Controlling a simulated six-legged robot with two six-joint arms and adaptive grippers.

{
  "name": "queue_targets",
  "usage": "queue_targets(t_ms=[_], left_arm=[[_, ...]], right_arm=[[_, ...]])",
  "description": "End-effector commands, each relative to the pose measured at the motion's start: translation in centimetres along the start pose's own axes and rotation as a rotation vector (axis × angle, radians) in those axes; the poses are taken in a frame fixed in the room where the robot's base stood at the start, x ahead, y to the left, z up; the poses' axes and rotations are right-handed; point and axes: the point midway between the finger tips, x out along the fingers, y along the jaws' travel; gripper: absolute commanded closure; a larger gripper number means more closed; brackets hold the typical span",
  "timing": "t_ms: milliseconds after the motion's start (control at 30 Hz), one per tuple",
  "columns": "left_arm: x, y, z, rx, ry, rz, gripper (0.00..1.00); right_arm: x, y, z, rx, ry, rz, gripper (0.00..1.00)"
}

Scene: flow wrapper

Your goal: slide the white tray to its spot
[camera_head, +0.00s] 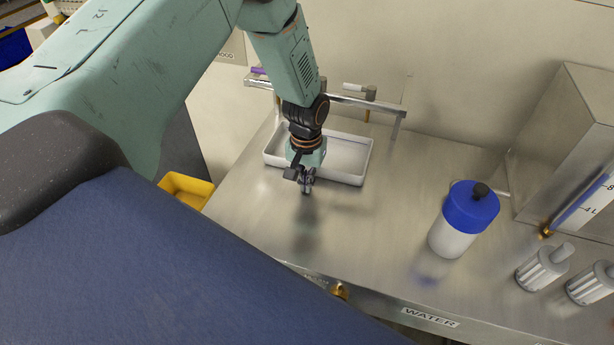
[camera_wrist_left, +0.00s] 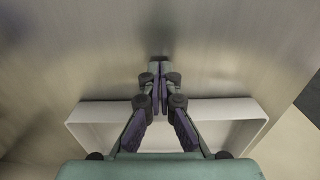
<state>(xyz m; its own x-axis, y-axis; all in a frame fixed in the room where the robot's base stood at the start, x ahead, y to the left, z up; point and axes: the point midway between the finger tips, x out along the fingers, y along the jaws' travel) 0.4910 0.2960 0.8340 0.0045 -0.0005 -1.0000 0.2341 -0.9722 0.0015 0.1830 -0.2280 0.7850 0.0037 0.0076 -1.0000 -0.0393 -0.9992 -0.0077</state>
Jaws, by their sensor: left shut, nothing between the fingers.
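The white tray (camera_head: 347,159) lies on the steel worktop towards the back, below a metal rail. It looks empty where it shows, and my left arm hides part of it. My left gripper (camera_head: 305,190) is shut and empty, in front of the tray's near wall in the head view. In the left wrist view the shut fingertips (camera_wrist_left: 160,64) point at bare worktop, beyond the tray's wall (camera_wrist_left: 245,103). I cannot tell whether the gripper touches the tray. My right gripper is not in view.
A blue-capped white bottle (camera_head: 463,220) stands on the worktop (camera_head: 380,230) to the right. Metal fittings (camera_head: 543,268) stand near the front right edge, and a steel box (camera_head: 570,140) stands behind. A metal rail (camera_head: 365,103) runs behind the tray. A yellow bin (camera_head: 187,188) is left of the worktop.

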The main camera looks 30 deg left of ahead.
Motion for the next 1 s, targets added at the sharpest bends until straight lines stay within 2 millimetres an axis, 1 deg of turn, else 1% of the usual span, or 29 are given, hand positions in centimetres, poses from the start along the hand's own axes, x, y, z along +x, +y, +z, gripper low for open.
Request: queue_targets(t_ms=[67,400,500,600,767,1000], left_arm=[[-0.1,0.1,0.1,0.001,-0.001,0.000,1.00],[-6.5,0.2,-0.5,0.001,0.003,0.001,1.00],[-8.1,0.1,-0.5,0.002,0.003,0.001,1.00],[-9.2,0.1,-0.5,0.001,0.002,0.001,1.00],[-10.0,0.1,-0.4,0.001,0.000,0.000,1.00],[-10.0,0.1,-0.2,0.000,-0.001,0.000,1.00]], right_arm=[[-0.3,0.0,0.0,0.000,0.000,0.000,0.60],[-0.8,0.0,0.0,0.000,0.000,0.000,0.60],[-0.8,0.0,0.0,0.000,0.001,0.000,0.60],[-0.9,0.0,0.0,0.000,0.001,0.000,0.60],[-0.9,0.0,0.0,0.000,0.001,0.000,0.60],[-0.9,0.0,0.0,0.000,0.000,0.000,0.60]])
